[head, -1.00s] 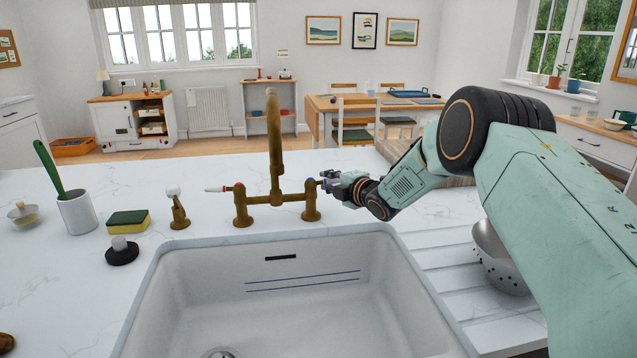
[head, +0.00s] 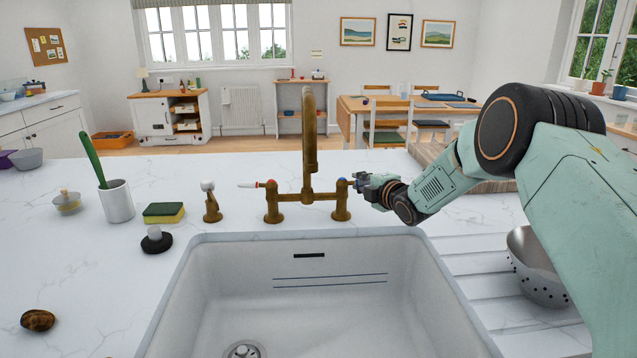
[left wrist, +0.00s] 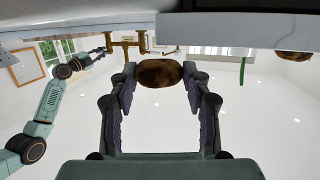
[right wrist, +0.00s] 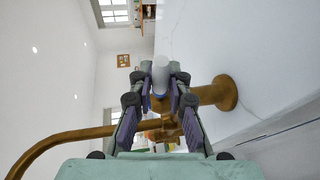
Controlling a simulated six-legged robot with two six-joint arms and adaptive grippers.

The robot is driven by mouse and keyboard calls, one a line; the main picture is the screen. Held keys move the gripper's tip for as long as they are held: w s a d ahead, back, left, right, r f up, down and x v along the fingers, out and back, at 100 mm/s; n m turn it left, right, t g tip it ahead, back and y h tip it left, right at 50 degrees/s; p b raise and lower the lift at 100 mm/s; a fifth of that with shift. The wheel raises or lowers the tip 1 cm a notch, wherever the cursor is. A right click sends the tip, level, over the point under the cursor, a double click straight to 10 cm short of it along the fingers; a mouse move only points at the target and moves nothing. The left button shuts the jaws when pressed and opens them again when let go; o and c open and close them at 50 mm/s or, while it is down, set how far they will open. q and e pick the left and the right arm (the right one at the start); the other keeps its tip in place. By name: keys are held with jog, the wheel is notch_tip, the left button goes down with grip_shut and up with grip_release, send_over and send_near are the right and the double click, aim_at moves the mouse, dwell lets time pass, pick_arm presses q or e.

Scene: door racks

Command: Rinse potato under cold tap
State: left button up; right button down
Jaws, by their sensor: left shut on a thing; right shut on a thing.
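My left gripper (left wrist: 160,85) is shut on a brown potato (left wrist: 160,73) in the left wrist view; it is outside the head view. My right gripper (head: 365,182) is shut on the white lever (right wrist: 161,72) of the blue-marked cold tap (head: 341,200), at the right of the brass mixer. The red-marked hot tap (head: 272,202) has its white lever pointing left. The brass spout (head: 309,135) rises between them, and no water shows below it. The white sink (head: 330,318) appears empty, with its drain (head: 243,350) visible.
Another potato (head: 38,320) lies on the counter at the left. A sponge (head: 164,212), a black plug (head: 155,243) and a brush in a white pot (head: 116,201) stand left of the sink. A metal colander (head: 535,270) sits on the right drainer.

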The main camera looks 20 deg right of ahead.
jog(key=shift+s+a+r+m+h, duration=0.1)
jog(key=shift+r+m+h, duration=0.05)
jog(key=shift+m+h, duration=0.35)
jog(key=shift+s+r+m+h, duration=0.1)
jog(key=shift+m+h, duration=0.2)
jog(key=shift+h, duration=0.3)
jog(key=shift+s+m+h, duration=0.1)
jog(key=shift+m+h, duration=0.2)
jog(key=shift+h, duration=0.1)
jog(key=shift+s+h, duration=0.1)
jog(key=shift+h, duration=0.2)
jog(key=c, duration=1.3)
grip_release()
jog(key=shift+f, duration=0.15)
jog(key=shift+c, duration=0.2)
jog(key=shift+o, duration=0.3)
jog(key=shift+s, duration=0.1)
jog(key=shift+s, duration=0.1)
jog(key=v, duration=1.1)
jog(key=shift+s, duration=0.35)
